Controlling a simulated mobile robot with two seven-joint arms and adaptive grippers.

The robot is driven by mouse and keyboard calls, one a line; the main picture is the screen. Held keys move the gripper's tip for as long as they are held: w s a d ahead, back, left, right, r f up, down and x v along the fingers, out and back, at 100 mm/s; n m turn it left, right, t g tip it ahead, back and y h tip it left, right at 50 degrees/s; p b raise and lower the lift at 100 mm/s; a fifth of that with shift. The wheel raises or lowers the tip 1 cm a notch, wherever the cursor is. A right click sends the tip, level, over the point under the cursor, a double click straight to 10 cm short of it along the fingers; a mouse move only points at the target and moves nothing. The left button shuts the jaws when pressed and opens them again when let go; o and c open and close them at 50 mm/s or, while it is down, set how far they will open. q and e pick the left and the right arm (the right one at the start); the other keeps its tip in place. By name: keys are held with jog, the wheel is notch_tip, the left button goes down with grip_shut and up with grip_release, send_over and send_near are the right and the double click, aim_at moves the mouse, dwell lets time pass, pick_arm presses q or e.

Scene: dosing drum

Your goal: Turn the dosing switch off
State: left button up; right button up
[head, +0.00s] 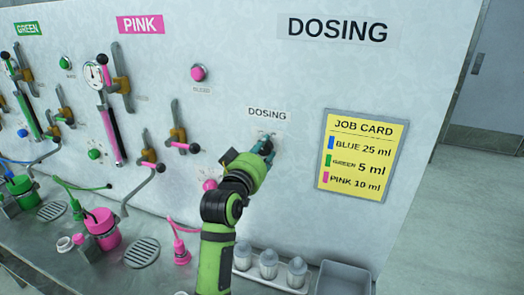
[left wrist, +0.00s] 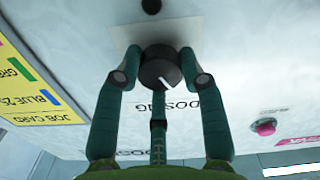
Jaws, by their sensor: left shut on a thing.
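The dosing switch is a round dark knob (left wrist: 160,66) with a short white pointer line, on the wall panel beside a DOSING label (left wrist: 180,106). In the left wrist view that label is upside down and the pointer line slants a little toward the lower right of the picture. My left gripper (left wrist: 160,58) is shut on the knob, with teal fingers on both sides of it. In the head view my left gripper (head: 266,145) is at the panel just below the small DOSING label (head: 267,115) and hides most of the switch. My right gripper is not in view.
A yellow job card (head: 360,155) hangs right of the switch. Pink-marked levers (head: 178,140) and a pink button (head: 199,73) are on the panel to the left. Below are small bottles in a tray (head: 268,264), a grey bin (head: 343,278) and a pink pot (head: 102,230).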

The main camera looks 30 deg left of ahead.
pick_arm(q)
jog(key=shift+r, duration=0.45)
jog(key=o, duration=1.1)
jog(key=shift+c, duration=0.2)
jog(key=shift+o, duration=0.4)
jog(key=shift+f, duration=0.25)
jog(key=shift+s, duration=0.2)
jog(key=v, duration=0.7)
